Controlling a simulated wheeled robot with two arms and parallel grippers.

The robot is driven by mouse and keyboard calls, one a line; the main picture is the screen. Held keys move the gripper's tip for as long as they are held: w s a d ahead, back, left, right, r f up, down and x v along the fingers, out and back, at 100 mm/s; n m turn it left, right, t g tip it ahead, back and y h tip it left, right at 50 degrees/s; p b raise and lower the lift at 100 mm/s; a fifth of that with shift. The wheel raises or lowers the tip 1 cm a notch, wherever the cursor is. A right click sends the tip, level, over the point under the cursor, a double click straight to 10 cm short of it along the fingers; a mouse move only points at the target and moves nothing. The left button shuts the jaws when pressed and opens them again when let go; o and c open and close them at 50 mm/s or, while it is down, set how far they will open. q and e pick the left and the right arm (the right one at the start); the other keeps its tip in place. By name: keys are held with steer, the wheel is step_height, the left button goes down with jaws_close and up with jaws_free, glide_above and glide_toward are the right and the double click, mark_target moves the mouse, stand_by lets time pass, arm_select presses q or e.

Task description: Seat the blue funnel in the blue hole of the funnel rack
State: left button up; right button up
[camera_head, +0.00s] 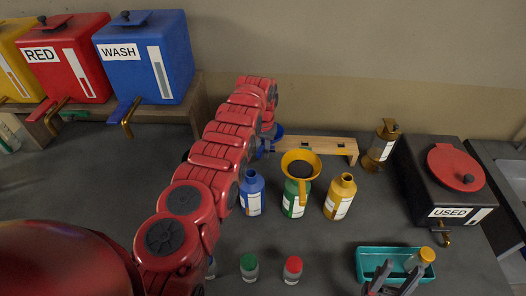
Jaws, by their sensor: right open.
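The wooden funnel rack (318,146) stands at the back middle of the bench, its left part hidden behind my red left arm. A bit of the blue funnel (277,131) shows at the rack's left end, beside my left gripper (266,141). My arm hides most of that gripper and the funnel, so I cannot tell whether the fingers hold it or whether it sits in a hole. The rack's blue hole is not visible. My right gripper (393,284) is open at the bottom right, in front of a teal tray.
Blue (251,196), green (293,200) and yellow (340,198) bottles stand before the rack; a yellow funnel (301,163) sits in the green one. Green-capped (249,265) and red-capped (292,268) jars stand nearer.

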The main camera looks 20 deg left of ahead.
arm_select(q)
steer(key=o, duration=0.5)
steer(key=shift+r, duration=0.1)
step_height(320, 180, up, 8)
steer(key=p, duration=0.7)
step_height(320, 180, up, 9)
